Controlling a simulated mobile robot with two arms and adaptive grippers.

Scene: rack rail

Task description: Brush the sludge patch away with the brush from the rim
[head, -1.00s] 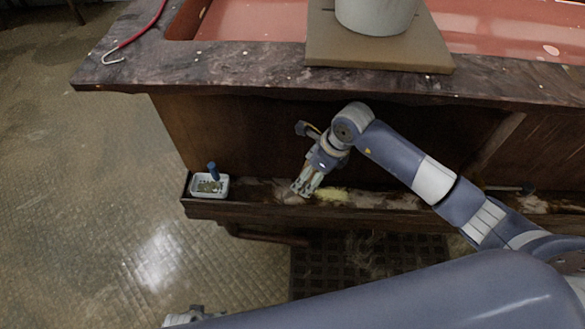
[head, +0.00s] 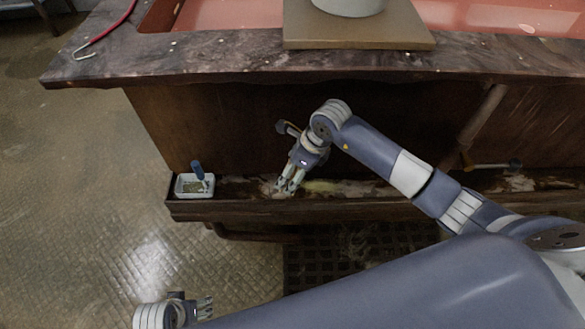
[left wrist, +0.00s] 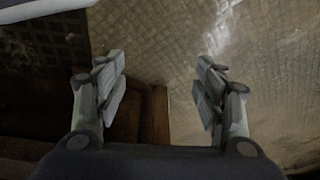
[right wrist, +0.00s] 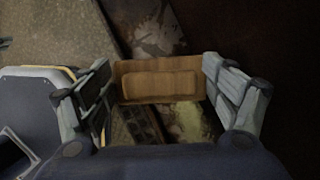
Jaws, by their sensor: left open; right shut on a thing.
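My right gripper (head: 288,184) is low over the narrow ledge below the counter, shut on the brush. The brush's tan block (right wrist: 160,82) lies between both fingers in the right wrist view; its bristles are hidden. The sludge patch (head: 322,186) is a pale yellow smear on the ledge, just right of the right gripper in the head view. It also shows yellow-green below the brush in the right wrist view (right wrist: 190,118). My left gripper (head: 204,308) is open and empty over the floor, away from the ledge; its spread fingers show in the left wrist view (left wrist: 160,88).
A white tray (head: 180,193) with a blue-handled tool (head: 199,171) stands at the ledge's left end. Another handled tool (head: 490,167) lies farther right. The counter (head: 190,58) overhangs the ledge. Pale stains mark the ledge. A dark grate (head: 330,270) lies below.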

